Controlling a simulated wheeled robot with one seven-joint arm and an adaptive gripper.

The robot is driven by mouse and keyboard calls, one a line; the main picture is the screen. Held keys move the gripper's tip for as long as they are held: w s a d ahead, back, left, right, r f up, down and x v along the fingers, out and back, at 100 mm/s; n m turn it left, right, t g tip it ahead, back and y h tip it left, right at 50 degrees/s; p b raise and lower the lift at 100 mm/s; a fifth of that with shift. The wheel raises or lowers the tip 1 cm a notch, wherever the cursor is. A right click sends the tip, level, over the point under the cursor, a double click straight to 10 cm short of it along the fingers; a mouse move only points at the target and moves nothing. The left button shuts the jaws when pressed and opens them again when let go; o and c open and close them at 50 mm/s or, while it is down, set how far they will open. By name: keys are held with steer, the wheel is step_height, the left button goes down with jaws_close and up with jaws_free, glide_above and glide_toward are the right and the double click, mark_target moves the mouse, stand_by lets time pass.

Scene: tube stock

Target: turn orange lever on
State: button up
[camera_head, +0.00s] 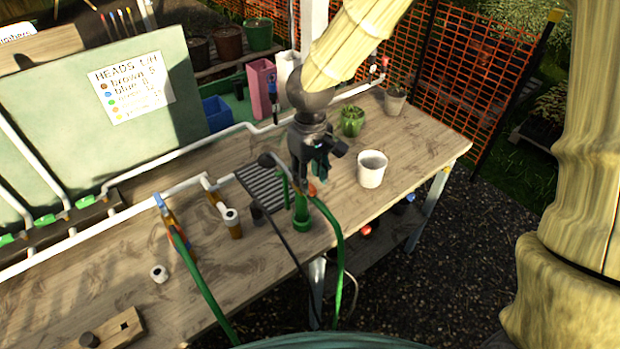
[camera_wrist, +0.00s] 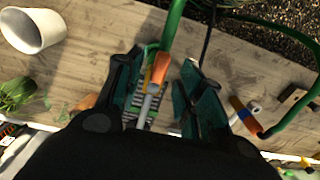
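My gripper (camera_head: 312,175) hangs over the right part of the wooden bench, pointing down. In the wrist view its two dark green fingers (camera_wrist: 162,88) are apart, with the orange lever (camera_wrist: 161,67) between them. The lever sits at the end of a light metal pipe piece, near a green hose. I cannot tell whether a finger touches it. In the head view a small orange part of the lever (camera_head: 311,191) shows just below the fingers, above a green upright fitting (camera_head: 302,213); the rest is hidden by my gripper.
A white pot (camera_head: 372,170) and a green plant (camera_head: 351,121) stand right of my gripper. A green hose (camera_head: 339,250) runs to the bench's front edge. A blue-and-orange fitting (camera_head: 166,212) with another hose stands left. White pipes (camera_head: 130,207) run along the bench.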

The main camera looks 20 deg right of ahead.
steer(key=shift+f, duration=1.2)
steer(key=shift+c, duration=0.5)
jaws_close()
